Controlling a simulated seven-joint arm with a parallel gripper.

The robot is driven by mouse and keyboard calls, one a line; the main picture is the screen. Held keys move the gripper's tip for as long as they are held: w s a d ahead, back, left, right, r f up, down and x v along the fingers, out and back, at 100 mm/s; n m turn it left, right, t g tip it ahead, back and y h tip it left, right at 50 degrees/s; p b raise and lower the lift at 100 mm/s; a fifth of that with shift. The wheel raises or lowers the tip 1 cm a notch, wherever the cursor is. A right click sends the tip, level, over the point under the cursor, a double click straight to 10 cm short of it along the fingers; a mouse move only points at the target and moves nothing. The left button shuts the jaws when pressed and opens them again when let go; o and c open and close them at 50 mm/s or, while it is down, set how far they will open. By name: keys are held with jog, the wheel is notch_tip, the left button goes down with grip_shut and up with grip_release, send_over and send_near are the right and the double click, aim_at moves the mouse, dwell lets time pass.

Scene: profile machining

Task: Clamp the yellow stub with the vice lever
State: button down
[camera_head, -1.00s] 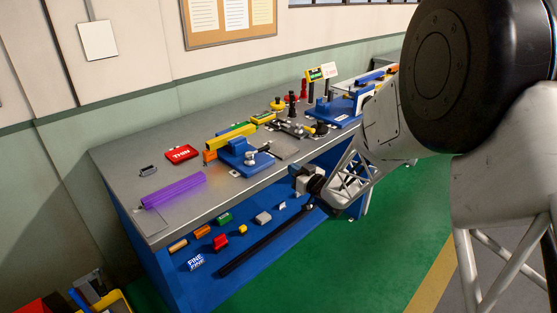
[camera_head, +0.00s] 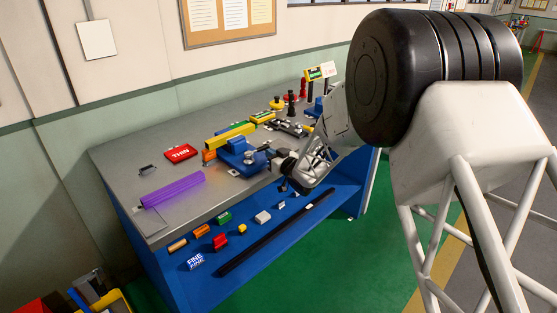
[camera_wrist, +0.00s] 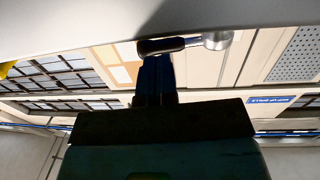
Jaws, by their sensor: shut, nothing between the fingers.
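A yellow stub (camera_head: 224,143) lies along the top of a blue vice (camera_head: 233,160) on the bench. The vice's lever has a silver hub (camera_head: 250,157); in the wrist view its dark handle (camera_wrist: 160,46) and round silver hub (camera_wrist: 217,40) show clearly. My gripper (camera_head: 272,158) is beside the vice on its right, at the bench's front edge. In the wrist view its shut fingers (camera_wrist: 155,62) end at the dark handle, seemingly touching or very close to it. Contact cannot be told. Part of the gripper's tip is hard to make out in the head view.
The grey bench (camera_head: 122,165) also holds a purple bar (camera_head: 173,189), a red THIN tray (camera_head: 181,153), and several small fixtures behind the vice. The blue lower shelf (camera_head: 215,270) carries small coloured blocks and a long black bar (camera_head: 275,235). Green floor lies clear in front.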

aim_at(264, 148)
jog(key=shift+x, duration=0.95)
jog(key=shift+a, duration=0.1)
jog(key=shift+w+a+r, duration=0.15)
jog(key=shift+w+a, duration=0.15)
jog(key=shift+w, duration=0.25)
jog(key=shift+w+a, duration=0.1)
jog(key=shift+a, duration=0.1)
jog(key=w+d+v, duration=0.1)
jog(key=v, duration=1.4)
jog(key=shift+d, duration=0.2)
